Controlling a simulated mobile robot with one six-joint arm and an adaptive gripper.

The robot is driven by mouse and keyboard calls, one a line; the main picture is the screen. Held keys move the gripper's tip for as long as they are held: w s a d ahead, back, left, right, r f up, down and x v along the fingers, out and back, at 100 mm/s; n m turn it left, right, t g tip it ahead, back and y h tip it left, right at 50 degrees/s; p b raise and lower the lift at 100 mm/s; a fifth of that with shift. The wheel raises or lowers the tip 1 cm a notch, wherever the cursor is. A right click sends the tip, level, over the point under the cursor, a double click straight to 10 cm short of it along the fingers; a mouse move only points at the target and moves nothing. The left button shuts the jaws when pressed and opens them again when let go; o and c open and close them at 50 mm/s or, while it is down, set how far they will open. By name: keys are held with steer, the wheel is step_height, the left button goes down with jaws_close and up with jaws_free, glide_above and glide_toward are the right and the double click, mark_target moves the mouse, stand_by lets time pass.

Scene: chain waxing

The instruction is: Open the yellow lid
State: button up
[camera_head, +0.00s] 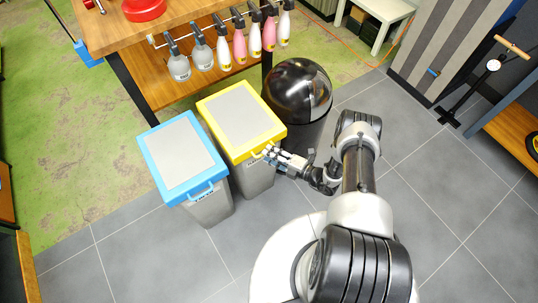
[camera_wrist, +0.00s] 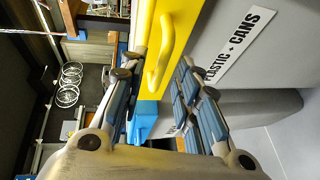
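The yellow lid (camera_head: 213,120) with a grey centre panel lies shut on a grey bin (camera_head: 256,181). In the wrist view the lid's yellow rim (camera_wrist: 146,24) runs up the picture, with a yellow loop handle (camera_wrist: 157,68) sticking out. My gripper (camera_head: 268,153) is at the lid's front edge, by the handle. In the wrist view my gripper (camera_wrist: 153,68) is open, with one finger on each side of the handle. The fingers look apart from each other; whether either touches the handle I cannot tell.
A bin with a blue lid (camera_head: 152,151) stands close on the left. A black dome-topped bin (camera_head: 298,92) stands right behind. A wooden workbench (camera_head: 100,38) with hanging spray bottles (camera_head: 239,48) is at the back. The grey tiled floor (camera_head: 440,205) at right is clear.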

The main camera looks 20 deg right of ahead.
steer(key=shift+w+a+f, duration=0.1)
steer(key=shift+w+a, duration=0.3)
steer(key=shift+w, duration=0.1)
steer(key=shift+c, duration=0.5)
jaws_close()
